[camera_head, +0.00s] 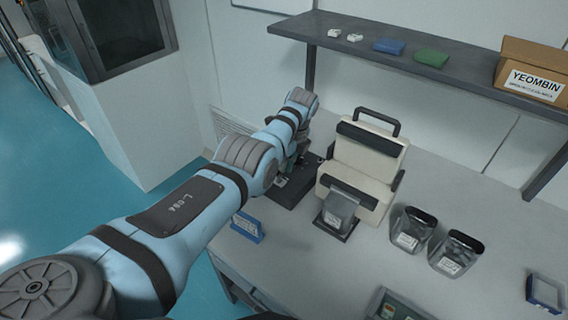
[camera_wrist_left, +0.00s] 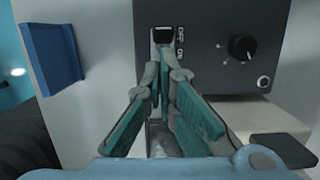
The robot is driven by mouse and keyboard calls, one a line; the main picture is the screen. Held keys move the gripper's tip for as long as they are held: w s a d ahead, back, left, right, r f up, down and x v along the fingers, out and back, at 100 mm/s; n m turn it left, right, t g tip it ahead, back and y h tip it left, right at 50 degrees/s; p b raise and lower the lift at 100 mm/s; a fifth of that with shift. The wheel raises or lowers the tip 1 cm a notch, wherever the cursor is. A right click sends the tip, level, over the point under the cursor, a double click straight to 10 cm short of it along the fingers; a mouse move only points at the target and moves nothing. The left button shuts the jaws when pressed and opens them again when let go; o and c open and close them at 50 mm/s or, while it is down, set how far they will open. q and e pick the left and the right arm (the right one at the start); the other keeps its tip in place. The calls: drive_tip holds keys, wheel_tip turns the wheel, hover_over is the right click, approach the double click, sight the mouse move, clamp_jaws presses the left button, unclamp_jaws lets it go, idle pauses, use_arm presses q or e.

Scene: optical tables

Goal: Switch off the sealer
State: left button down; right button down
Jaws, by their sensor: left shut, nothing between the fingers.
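The sealer (camera_head: 365,160) is a cream unit with black bars and a black handle on the table. A dark box (camera_head: 293,192) stands at its left side. In the left wrist view, a dark panel (camera_wrist_left: 210,75) carries a black switch (camera_wrist_left: 162,36) in a light frame, small markings and a round knob (camera_wrist_left: 241,46). My left gripper (camera_wrist_left: 163,62) is shut and empty, its teal-padded fingers pointing at the panel just below the switch. I cannot tell whether the tips touch it. In the head view, my left arm mostly hides this gripper (camera_head: 294,166). My right gripper is not in view.
A dark pouch (camera_head: 340,208) sits at the sealer's front. Two dark pouches (camera_head: 412,229) (camera_head: 456,253) stand to its right. A blue holder (camera_head: 247,226) is left of the box. A shelf (camera_head: 420,68) with a carton (camera_head: 535,75) runs behind.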

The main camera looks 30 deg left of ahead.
use_arm(q)
wheel_tip(320, 180, up, 10)
drive_tip(key=a+p, duration=0.2)
drive_tip(key=p, duration=0.2)
drive_tip(key=shift+w+a+f, duration=0.2)
drive_tip(key=shift+a+f, duration=0.05)
drive_tip(key=shift+a, duration=0.15)
